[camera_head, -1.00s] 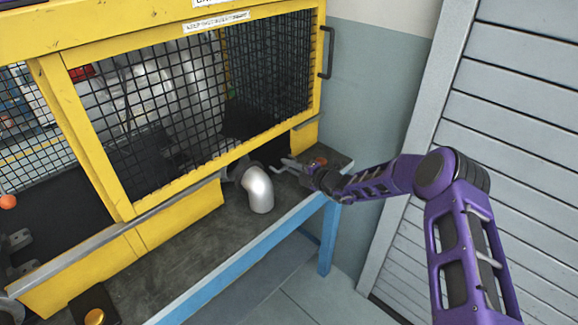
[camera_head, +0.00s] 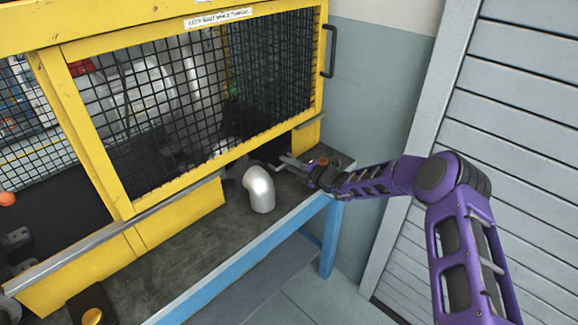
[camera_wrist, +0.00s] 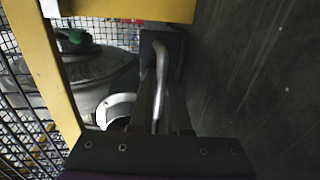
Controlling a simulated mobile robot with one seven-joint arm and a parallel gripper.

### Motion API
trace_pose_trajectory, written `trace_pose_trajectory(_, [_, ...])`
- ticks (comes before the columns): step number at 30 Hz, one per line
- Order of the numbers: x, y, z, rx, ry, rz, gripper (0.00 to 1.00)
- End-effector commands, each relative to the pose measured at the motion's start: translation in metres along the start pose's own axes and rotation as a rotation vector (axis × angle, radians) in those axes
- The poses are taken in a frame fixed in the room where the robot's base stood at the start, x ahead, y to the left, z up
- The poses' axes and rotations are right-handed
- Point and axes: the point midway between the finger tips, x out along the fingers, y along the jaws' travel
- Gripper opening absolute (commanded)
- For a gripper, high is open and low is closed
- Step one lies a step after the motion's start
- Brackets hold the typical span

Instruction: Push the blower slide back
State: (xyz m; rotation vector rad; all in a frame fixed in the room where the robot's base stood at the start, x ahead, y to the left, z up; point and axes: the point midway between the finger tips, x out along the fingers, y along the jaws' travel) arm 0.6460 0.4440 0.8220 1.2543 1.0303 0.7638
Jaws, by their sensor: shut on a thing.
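My gripper (camera_head: 288,161) is at the right end of the bench, beside the lower right opening of the yellow cage. In the wrist view its jaws (camera_wrist: 158,110) are shut on a bent silver bar (camera_wrist: 161,68), which looks like the slide's handle. The bar runs to a dark block at the top of that view. The grey blower body (camera_wrist: 100,75) shows left of the bar, behind the yellow frame. In the head view the blower (camera_head: 150,90) is partly hidden by black mesh. The slide itself is mostly hidden.
A silver elbow pipe (camera_head: 259,188) stands on the dark bench top left of my gripper. The yellow cage frame (camera_head: 170,194) is close behind. The bench's blue front edge (camera_head: 240,260) and a grey slatted wall (camera_head: 510,130) bound the space. A gold button (camera_head: 93,317) is at lower left.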

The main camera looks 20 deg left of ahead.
Motion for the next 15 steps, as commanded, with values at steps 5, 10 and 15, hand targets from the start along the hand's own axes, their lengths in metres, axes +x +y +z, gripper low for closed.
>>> trace_pose_trajectory(5, [0.0013, 0.0035, -0.0010, -0.001, 0.001, 0.006, 0.38])
trace_pose_trajectory(10, [0.0014, 0.0048, -0.0009, -0.001, 0.002, 0.008, 0.45])
trace_pose_trajectory(15, [0.0016, 0.0063, -0.0009, -0.002, 0.002, 0.011, 0.45])
